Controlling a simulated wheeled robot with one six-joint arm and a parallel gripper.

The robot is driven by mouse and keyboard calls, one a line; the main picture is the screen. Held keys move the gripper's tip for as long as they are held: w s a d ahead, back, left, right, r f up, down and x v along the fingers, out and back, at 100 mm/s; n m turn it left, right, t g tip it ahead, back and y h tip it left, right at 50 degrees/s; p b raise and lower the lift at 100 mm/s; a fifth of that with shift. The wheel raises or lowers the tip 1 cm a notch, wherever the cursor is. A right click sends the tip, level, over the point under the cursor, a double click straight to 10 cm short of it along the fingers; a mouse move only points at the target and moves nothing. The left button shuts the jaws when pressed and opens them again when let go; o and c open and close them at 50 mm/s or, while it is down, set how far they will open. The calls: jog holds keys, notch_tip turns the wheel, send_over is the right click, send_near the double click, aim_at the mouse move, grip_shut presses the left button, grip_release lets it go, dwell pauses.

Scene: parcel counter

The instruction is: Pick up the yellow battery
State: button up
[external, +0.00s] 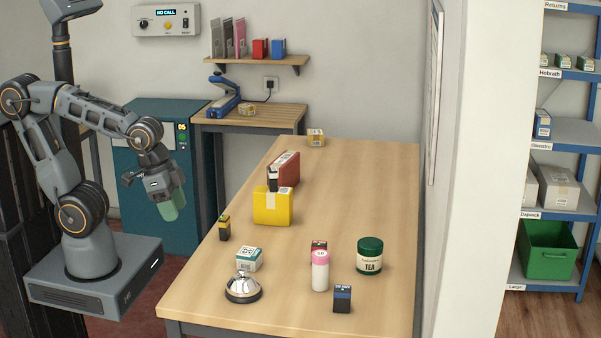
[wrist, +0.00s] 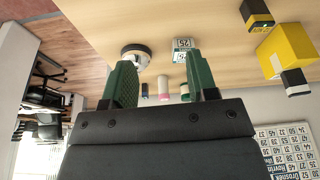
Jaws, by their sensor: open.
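The yellow battery (external: 224,228), a small block with black and yellow parts, stands upright on the wooden table near its left edge. It also shows in the wrist view (wrist: 257,14) near the top, right of centre, partly cut by the frame edge. My gripper (external: 172,207) hangs left of the table, apart from the battery. In the wrist view its two green fingers (wrist: 162,58) are spread with nothing held between them.
A yellow box (external: 272,207) with a dark item on top stands behind the battery. A small white-green box (external: 249,259) and a bell (external: 243,288) are in front. A tea tin (external: 369,256) and a pink-capped bottle (external: 320,270) stand further right.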

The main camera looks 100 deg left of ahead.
jog(key=w+a+f+n+g, duration=0.2)
jog(key=w+a+n, duration=0.15)
jog(key=a, duration=0.35)
jog(key=n, duration=0.7)
send_near(225, 229)
jog(key=shift+a+r+n+g, duration=0.6)
jog(key=shift+a+n, duration=0.25)
jog(key=shift+n, duration=0.1)
jog(key=n, duration=0.2)
jog(key=r+n, duration=0.1)
jog(key=n, duration=0.1)
jog(key=shift+w+a, duration=0.1)
jog(key=shift+w, duration=0.2)
notch_tip(225, 229, down, 13)
jog(key=shift+f, duration=0.1)
jog(key=shift+c, duration=0.2)
